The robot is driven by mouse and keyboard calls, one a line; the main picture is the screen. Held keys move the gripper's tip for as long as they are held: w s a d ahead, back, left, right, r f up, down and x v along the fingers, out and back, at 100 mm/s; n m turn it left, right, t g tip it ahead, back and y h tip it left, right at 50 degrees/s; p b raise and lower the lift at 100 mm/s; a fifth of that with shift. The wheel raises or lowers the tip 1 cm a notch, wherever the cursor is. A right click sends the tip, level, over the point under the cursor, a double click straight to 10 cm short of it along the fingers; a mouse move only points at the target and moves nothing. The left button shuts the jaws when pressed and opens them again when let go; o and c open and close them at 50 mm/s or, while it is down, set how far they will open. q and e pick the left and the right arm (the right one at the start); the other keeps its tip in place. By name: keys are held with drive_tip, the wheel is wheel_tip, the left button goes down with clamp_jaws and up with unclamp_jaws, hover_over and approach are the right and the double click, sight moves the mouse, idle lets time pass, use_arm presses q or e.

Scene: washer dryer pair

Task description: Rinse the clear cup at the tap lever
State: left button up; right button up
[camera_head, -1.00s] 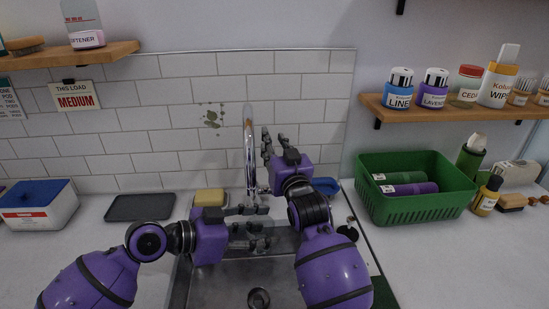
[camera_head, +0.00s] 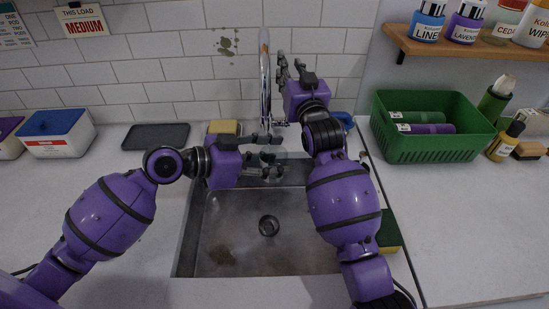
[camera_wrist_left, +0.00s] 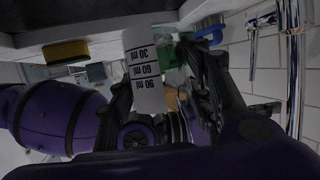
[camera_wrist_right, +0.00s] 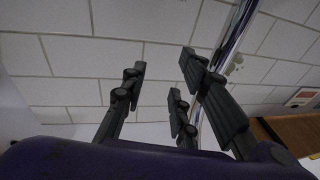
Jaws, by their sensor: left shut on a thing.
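My left gripper (camera_head: 266,153) is shut on the clear cup (camera_wrist_left: 141,64), over the back of the sink and just below the tap. The cup's 30, 60 and 90 ml marks show in the left wrist view; in the head view the fingers mostly cover it. The chrome tap (camera_head: 265,85) rises behind the sink. My right gripper (camera_head: 289,70) is open and empty, its fingers up beside the tap's neck. The tap neck also passes behind those fingers in the right wrist view (camera_wrist_right: 236,30). I cannot make out the lever clearly; no water stream is plain.
The steel sink (camera_head: 215,225) lies below both arms. A yellow sponge (camera_head: 224,127) is behind it; a green and yellow sponge (camera_head: 389,238) is at its right edge. A green basket (camera_head: 425,150) with bottles stands right. A dark tray (camera_head: 156,136) lies left.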

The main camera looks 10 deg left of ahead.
drive_tip(key=shift+n, duration=0.3)
drive_tip(key=c, duration=0.5)
drive_tip(key=shift+s+d+f+n, duration=0.15)
drive_tip(key=shift+s+d+n, duration=0.1)
drive_tip(key=shift+n, duration=0.45)
clamp_jaws()
drive_tip(key=s+d+f+n+g+h, duration=0.1)
drive_tip(key=s+d+f+n, duration=0.3)
drive_tip(key=n, duration=0.7)
drive_tip(key=s+d+f+n+g, duration=0.1)
drive_tip(key=s+f+n, duration=0.2)
drive_tip(key=s+n, duration=0.65)
drive_tip(key=s+d+f+n+g+h, duration=0.1)
drive_tip(key=s+d+f+n, duration=0.2)
drive_tip(key=n, duration=1.1)
drive_tip(key=r+x, duration=0.1)
drive_tip(key=x, duration=1.3)
drive_tip(key=shift+w+a, duration=0.2)
drive_tip(key=shift+a, duration=0.25)
